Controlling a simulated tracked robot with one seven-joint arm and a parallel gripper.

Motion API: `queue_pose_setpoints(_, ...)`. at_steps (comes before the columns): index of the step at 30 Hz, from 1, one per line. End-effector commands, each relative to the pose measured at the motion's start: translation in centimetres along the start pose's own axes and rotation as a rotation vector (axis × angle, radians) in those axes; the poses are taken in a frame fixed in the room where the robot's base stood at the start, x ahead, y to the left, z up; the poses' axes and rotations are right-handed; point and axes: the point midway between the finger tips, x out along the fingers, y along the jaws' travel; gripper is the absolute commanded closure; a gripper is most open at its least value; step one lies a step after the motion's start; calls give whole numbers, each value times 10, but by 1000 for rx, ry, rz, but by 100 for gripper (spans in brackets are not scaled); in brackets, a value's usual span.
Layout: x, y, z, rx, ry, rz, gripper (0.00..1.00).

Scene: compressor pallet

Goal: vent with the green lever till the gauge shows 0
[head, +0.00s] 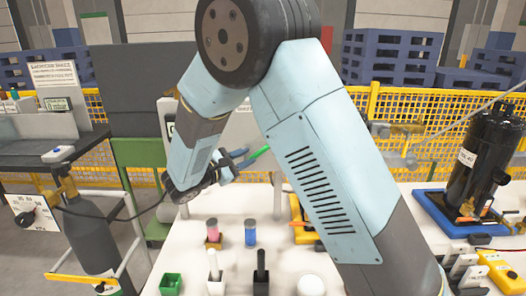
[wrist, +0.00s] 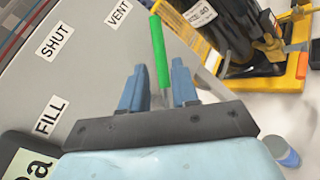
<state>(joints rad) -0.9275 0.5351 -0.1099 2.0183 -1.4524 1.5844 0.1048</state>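The green lever (wrist: 160,50) rises between my two blue fingertips in the wrist view, with a gap on both sides. My gripper (wrist: 157,74) is open around it. The lever's tip is just right of the VENT label (wrist: 118,14); SHUT (wrist: 55,42) and FILL (wrist: 49,115) labels lie further left on the grey panel (wrist: 85,75). In the head view my gripper (head: 233,164) is by the green lever (head: 259,153). A pale display (wrist: 28,164) shows only large letters, cut by the frame edge. No gauge value on the panel is readable.
A white table (head: 190,262) holds a pink-topped cup (head: 213,231), a blue cup (head: 250,233) and a small green box (head: 171,284). A black cylinder (head: 484,155) stands in a blue tray (head: 440,216) at right.

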Motion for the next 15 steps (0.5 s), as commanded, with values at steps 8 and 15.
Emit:
queue_pose_setpoints(8, 49, -1, 1, 0, -2, -3, 71)
queue_pose_setpoints(15, 75, -1, 0, 0, -1, -2, 71)
